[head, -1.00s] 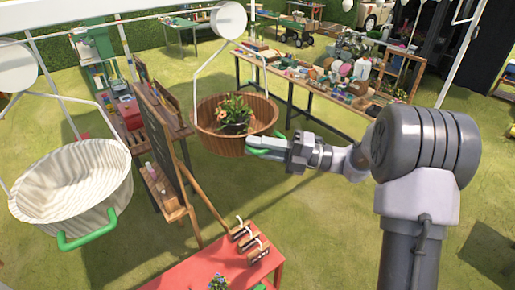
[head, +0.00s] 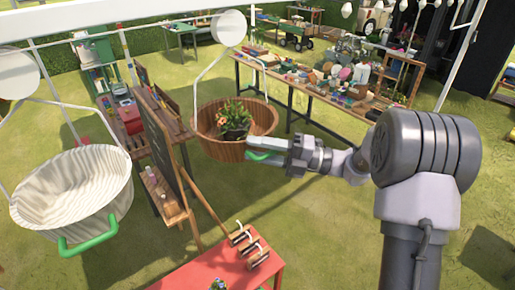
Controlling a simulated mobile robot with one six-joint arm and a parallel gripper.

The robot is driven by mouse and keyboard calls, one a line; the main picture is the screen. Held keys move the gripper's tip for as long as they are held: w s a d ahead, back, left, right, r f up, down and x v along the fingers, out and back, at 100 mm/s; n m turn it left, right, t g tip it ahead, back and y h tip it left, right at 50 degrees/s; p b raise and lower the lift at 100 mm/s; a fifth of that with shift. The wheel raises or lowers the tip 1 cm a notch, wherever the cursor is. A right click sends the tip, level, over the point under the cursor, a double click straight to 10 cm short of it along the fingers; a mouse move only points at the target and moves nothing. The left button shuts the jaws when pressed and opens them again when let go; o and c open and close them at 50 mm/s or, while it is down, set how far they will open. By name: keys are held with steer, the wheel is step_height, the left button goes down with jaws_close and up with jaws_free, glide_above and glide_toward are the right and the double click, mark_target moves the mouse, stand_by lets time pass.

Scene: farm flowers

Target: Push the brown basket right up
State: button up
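The brown basket (head: 210,147) is a round slatted wooden tub. It hangs by white straps below a white pulley wheel, with a potted orange-flowered plant (head: 236,120) inside. It has a green handle (head: 259,156) on its near right side. My gripper (head: 264,147) reaches in from the right, with its fingers at this handle, close against the basket wall. The finger gap is too small to make out, so I cannot tell whether it is shut on the handle.
A pale striped basket (head: 75,200) with a green handle hangs at left. A dark board on a wooden stand (head: 165,160) is between the baskets. A red table (head: 200,272) is in front, and a crowded long table (head: 330,88) behind. Grass lies open below.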

stand_by(0.3)
steer(key=b+v, duration=0.5)
steer(key=v, duration=1.2)
steer(key=shift+d, duration=0.2)
steer(key=s+a+f+n+g+h+b, duration=0.25)
steer(key=s+a+f+n+b, duration=0.2)
steer(key=f+b, duration=0.25)
steer(key=s+a+f+n+g+h+b, duration=0.1)
steer(key=s+a+f+n+h+b, duration=0.3)
steer(key=f+b, duration=0.3)
steer(key=s+a+f+n+g+h+b, duration=0.2)
steer(key=s+a+f+n+b, duration=0.3)
steer(key=s+f+n+b, duration=0.15)
steer(key=s+d+f+n+t+h+b, duration=0.1)
steer(key=s+f+n+t+h+b, duration=0.2)
steer(key=f+n+b, duration=0.5)
steer(key=s+d+f+n+t+h+b, duration=0.2)
steer(key=s+f+n+t+h+b, duration=0.2)
steer(key=f+n+b, duration=0.5)
step_height(320, 180, down, 6)
steer(key=shift+s+f+h+b, duration=0.2)
steer(key=shift+s+h+b, duration=0.65)
steer(key=shift+s+b, duration=0.1)
